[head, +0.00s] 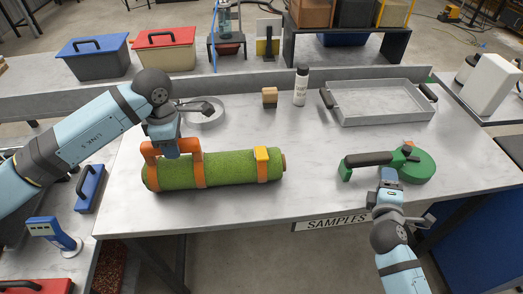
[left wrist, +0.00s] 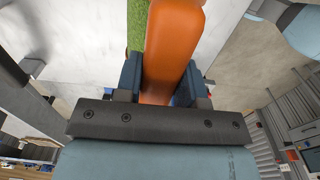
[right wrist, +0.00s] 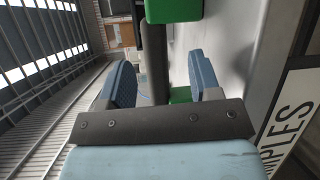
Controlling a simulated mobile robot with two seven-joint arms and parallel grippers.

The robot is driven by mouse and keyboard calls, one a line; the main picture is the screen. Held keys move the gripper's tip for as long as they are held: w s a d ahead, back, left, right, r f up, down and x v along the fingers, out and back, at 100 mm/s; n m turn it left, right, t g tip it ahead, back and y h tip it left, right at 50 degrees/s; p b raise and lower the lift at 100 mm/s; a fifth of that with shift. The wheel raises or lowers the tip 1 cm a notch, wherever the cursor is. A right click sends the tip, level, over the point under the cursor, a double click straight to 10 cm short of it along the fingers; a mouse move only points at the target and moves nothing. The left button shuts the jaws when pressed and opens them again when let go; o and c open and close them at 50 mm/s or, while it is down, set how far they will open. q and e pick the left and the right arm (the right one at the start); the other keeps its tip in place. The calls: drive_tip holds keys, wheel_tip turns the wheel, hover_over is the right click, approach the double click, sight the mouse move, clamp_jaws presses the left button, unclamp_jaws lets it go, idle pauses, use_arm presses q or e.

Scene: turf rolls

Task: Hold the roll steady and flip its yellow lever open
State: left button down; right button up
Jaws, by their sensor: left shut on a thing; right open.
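The green turf roll (head: 225,172) lies on its side on the white table. Two orange straps circle it, and an orange handle (head: 172,146) rises over its left part. The yellow lever (head: 262,154) sits on top of the right strap and looks closed down. My left gripper (head: 172,148) is shut on the orange handle, which also shows between its fingers in the left wrist view (left wrist: 168,60). My right gripper (head: 392,172) is open at the green tool with a black grip (head: 368,159). In the right wrist view, green parts (right wrist: 172,10) show beyond its parted blue fingers (right wrist: 160,85).
A grey metal tray (head: 382,103) stands at the back right. The table between roll and green tool is clear. A SAMPLES sign (head: 337,222) hangs at the front edge.

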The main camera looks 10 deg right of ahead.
drive_tip(key=a+r+n+y, duration=0.1)
drive_tip(key=a+n, duration=0.2)
drive_tip(key=a, duration=0.2)
drive_tip(key=w+a+r+n+t+y, duration=0.1)
drive_tip(key=a+n, duration=0.2)
drive_tip(key=a, duration=0.2)
drive_tip(key=w+a+r+n+y, duration=0.1)
drive_tip(key=a+n, duration=0.2)
drive_tip(key=a, duration=0.2)
drive_tip(key=shift+w+a+r+t, duration=0.2)
drive_tip(key=shift+a+r+t, duration=0.1)
drive_tip(key=shift+a+t, duration=0.1)
drive_tip(key=s+a+r+n+y, duration=0.2)
drive_tip(key=a+n, duration=0.4)
drive_tip(key=a, duration=0.2)
drive_tip(key=n+t+y, duration=0.1)
drive_tip(key=n+y, duration=0.1)
drive_tip(key=n, duration=0.4)
approach(262, 155)
drive_tip(key=w, duration=1.1)
clamp_jaws()
